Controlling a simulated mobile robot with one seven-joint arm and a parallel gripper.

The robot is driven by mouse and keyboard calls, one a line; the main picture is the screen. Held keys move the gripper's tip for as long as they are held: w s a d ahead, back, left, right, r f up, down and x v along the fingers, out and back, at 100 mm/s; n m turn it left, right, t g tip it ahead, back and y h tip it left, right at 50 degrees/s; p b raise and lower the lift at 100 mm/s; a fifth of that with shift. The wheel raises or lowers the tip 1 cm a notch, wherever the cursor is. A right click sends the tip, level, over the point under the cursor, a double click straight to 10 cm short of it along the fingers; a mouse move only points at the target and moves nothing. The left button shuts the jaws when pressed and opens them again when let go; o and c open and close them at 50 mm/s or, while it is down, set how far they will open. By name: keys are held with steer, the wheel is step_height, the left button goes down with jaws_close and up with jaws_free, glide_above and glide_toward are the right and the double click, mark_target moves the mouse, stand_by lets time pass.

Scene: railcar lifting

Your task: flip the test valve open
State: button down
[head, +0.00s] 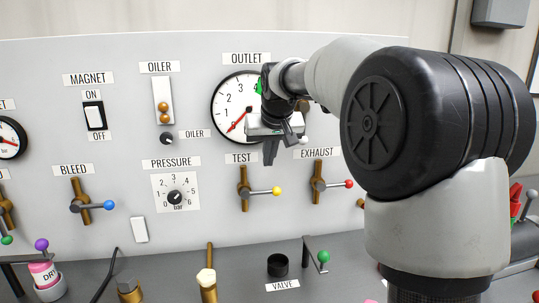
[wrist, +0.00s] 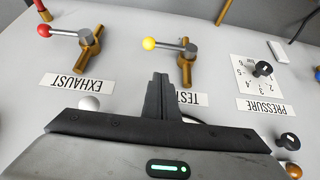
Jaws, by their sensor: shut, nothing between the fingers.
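The test valve (head: 244,190) is on the panel under the TEST label (head: 241,158). It has a brass vertical pipe and a grey lever pointing right, ending in a yellow knob (head: 277,191). In the wrist view, which is upside down, the test valve (wrist: 186,62) shows just beyond my fingertips, with its yellow knob (wrist: 149,44) to the left. My gripper (head: 269,155) is shut and empty, in front of the panel, above and right of the valve's body. The fingers (wrist: 160,82) partly cover the TEST label in the wrist view. They appear apart from the lever.
The exhaust valve (head: 319,184) with a red knob is close on the right. The pressure dial (head: 176,197) is on the left, and the outlet gauge (head: 236,108) is above. A green-knobbed lever (head: 322,256) and a black cup (head: 278,265) stand on the ledge below.

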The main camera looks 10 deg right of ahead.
glide_above(267, 192)
step_height(267, 192, down, 5)
steer(key=f, duration=0.1)
steer(key=f+b, duration=0.1)
steer(key=f, duration=0.1)
steer(key=shift+s+f, duration=0.1)
steer(key=shift+s, duration=0.3)
steer(key=shift+w+d+f+p, duration=0.1)
steer(key=shift+p, duration=0.2)
steer(key=shift+y, duration=0.3)
